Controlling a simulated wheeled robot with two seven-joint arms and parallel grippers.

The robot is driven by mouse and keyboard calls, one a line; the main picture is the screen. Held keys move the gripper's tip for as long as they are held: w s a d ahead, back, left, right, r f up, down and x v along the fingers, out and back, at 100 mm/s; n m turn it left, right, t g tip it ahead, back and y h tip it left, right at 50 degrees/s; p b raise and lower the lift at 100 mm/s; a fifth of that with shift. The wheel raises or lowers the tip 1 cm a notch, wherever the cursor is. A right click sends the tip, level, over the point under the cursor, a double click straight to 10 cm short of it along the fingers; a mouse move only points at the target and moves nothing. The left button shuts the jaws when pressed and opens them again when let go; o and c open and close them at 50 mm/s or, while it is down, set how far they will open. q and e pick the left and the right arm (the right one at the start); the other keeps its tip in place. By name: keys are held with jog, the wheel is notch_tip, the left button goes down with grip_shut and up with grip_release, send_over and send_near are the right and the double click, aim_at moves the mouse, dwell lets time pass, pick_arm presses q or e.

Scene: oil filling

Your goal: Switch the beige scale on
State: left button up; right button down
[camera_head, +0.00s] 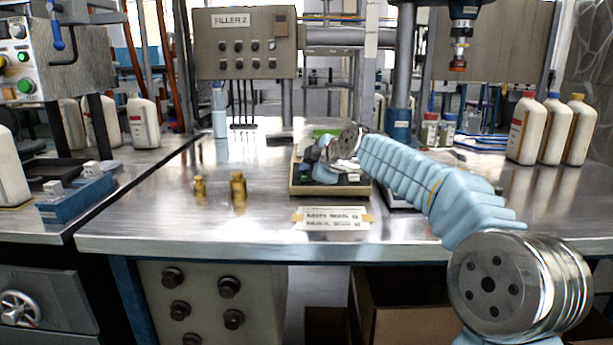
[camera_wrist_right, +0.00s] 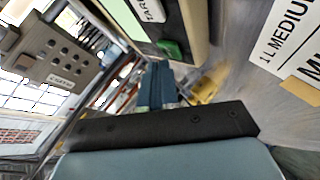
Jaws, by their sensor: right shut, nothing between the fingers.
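The beige scale (camera_head: 298,190) stands on the steel table in the middle of the head view, partly hidden behind my right gripper. The scale's beige edge (camera_wrist_right: 196,30) and dark front panel also show at the top of the right wrist view. A green button (camera_wrist_right: 172,48) is on that panel, beside a label reading "TAR", cut off. My right gripper (camera_head: 322,172) is shut and empty at the front of the scale. Its fingertips (camera_wrist_right: 160,72) appear close to the green button; I cannot tell whether they touch it. My left gripper is not in view.
A paper label (camera_head: 332,218) lies in front of the scale. Two brass weights (camera_head: 238,190) stand left of it, with clear steel between. White bottles (camera_head: 527,128) stand at the right. A "FILLER 2" control box (camera_head: 245,45) is behind.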

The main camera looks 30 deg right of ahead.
jog(key=shift+r, duration=0.3)
notch_tip(320, 180, up, 6)
jog(key=s+a+p, duration=0.1)
jog(key=s+p, duration=0.1)
jog(key=p, duration=0.2)
jog(key=shift+f, duration=0.2)
dwell(1.1)
